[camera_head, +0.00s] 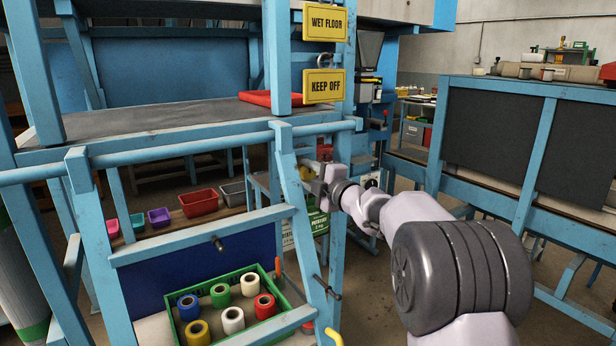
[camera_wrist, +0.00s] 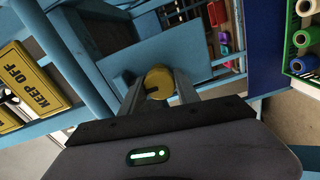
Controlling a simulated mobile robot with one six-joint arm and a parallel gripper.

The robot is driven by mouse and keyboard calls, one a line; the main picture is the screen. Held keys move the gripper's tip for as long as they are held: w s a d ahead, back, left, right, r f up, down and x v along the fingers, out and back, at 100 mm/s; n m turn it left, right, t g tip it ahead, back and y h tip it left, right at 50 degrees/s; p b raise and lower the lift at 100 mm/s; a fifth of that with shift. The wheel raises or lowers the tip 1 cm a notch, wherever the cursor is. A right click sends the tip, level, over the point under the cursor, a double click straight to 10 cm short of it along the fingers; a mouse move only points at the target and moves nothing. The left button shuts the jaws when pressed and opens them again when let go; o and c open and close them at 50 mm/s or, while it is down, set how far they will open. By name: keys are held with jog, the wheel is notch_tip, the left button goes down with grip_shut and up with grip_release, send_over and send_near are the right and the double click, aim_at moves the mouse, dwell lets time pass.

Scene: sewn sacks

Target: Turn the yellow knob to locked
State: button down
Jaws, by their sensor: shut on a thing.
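The yellow knob (camera_wrist: 158,77) is a short round knob in front of a blue plate (camera_wrist: 128,62) on the blue frame. In the wrist view my gripper (camera_wrist: 162,88) has one finger on each side of the knob and is shut on it. The fingers hide part of the knob's sides. In the head view my gripper (camera_head: 318,184) reaches left to the blue post, and the knob there is mostly hidden. I cannot read any lock marking or tell which way the knob points.
Yellow signs reading "WET FLOOR" (camera_head: 325,22) and "KEEP OFF" (camera_head: 324,86) hang above my gripper. A green crate (camera_head: 180,325) of several coloured spools stands at the lower left. Blue posts and rails surround the wrist closely. A dark-panelled blue frame (camera_head: 570,92) stands at the right.

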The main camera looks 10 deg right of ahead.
dwell(0.3)
jog(key=c, duration=0.9)
grip_release()
jog(key=p+v, duration=0.3)
jog(key=v, duration=1.4)
jog(key=shift+s, duration=0.2)
jog(key=shift+d, duration=0.15)
